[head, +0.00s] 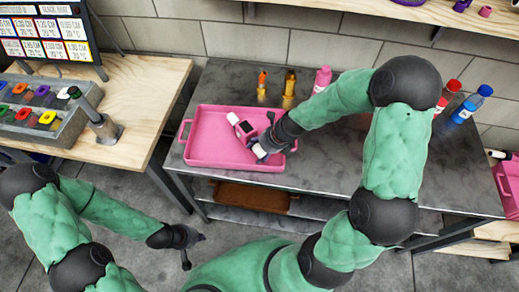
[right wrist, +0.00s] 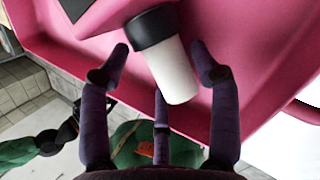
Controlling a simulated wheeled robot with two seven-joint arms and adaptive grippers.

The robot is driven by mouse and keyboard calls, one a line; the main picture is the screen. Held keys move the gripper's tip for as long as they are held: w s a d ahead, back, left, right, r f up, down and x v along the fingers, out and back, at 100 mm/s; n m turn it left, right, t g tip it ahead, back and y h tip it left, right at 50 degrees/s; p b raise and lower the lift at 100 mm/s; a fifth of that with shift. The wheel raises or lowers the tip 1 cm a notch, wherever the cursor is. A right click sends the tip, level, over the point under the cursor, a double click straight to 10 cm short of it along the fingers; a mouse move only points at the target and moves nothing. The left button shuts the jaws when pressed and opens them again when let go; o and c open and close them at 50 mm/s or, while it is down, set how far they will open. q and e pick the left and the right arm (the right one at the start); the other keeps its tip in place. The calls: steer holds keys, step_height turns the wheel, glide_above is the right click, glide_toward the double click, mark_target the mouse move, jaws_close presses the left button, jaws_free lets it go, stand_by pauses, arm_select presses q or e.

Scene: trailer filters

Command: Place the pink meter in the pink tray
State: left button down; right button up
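The pink tray (head: 205,150) lies on the dark metal table. My right gripper (head: 259,152) is low over the tray's front right part. In the right wrist view its fingers (right wrist: 162,62) are spread around a white cylinder with a black cap (right wrist: 168,70), with gaps visible on both sides. The pink tray (right wrist: 235,30) fills the background there. My left gripper (head: 191,240) hangs in front of the table, too small to read.
An orange bottle (head: 262,83), a yellow bottle (head: 289,85) and a pink bottle (head: 322,79) stand behind the tray. Red and blue bottles (head: 463,110) stand at the right. A wooden bench (head: 140,90) with a grey rack is at the left.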

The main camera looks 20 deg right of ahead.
stand_by(0.3)
steer(key=p+v, duration=0.6)
steer(key=v, duration=0.6)
steer(key=shift+r+p, duration=0.2)
steer(key=shift+p, duration=0.2)
